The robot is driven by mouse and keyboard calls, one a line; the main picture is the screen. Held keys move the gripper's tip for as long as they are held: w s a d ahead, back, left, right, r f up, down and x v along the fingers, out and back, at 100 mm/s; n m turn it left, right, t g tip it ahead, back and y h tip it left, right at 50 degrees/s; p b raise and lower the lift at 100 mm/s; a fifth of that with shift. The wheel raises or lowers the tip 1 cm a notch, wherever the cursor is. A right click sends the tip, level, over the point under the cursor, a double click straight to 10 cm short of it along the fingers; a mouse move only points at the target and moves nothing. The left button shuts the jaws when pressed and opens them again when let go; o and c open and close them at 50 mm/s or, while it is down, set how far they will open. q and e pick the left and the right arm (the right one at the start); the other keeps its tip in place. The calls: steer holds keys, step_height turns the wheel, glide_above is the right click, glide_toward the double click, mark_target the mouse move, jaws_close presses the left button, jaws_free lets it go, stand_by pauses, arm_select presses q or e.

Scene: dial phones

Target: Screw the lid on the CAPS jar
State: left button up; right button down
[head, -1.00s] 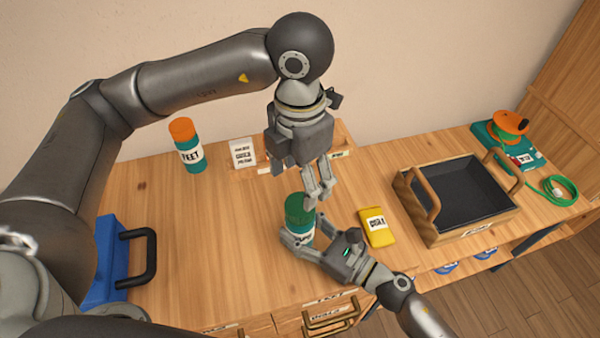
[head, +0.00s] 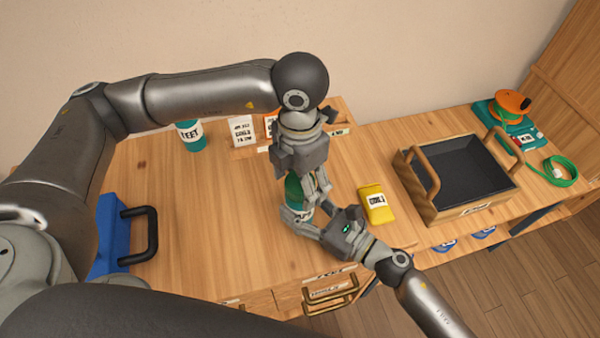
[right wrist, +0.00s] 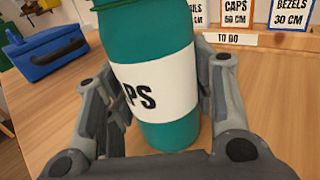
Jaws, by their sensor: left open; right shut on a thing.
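The CAPS jar is teal with a white label; it stands upright on the bench, large in the right wrist view (right wrist: 150,80). In the head view its green lid (head: 293,187) shows at the top, partly hidden by my left gripper. My right gripper (head: 303,224) is shut on the jar low down, with a finger on each side in the right wrist view (right wrist: 155,115). My left gripper (head: 308,190) is open and points down at the lid, its fingers beside it. Whether the fingers touch the lid is hidden.
A FEET jar (head: 191,138) stands at the back left, its top behind my left arm. A blue toolbox (head: 112,235) is at the left. A yellow pouch (head: 376,205) lies right of the CAPS jar. A dark tray with wooden handles (head: 465,202) stands farther right. Bench left of the jar is clear.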

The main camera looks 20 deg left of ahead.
arm_select(q)
steer(key=c, duration=1.1)
steer(key=m, duration=0.8)
steer(key=shift+m, duration=0.4)
steer(key=o, duration=1.2)
steer(key=shift+o, duration=0.2)
step_height(320, 180, up, 12)
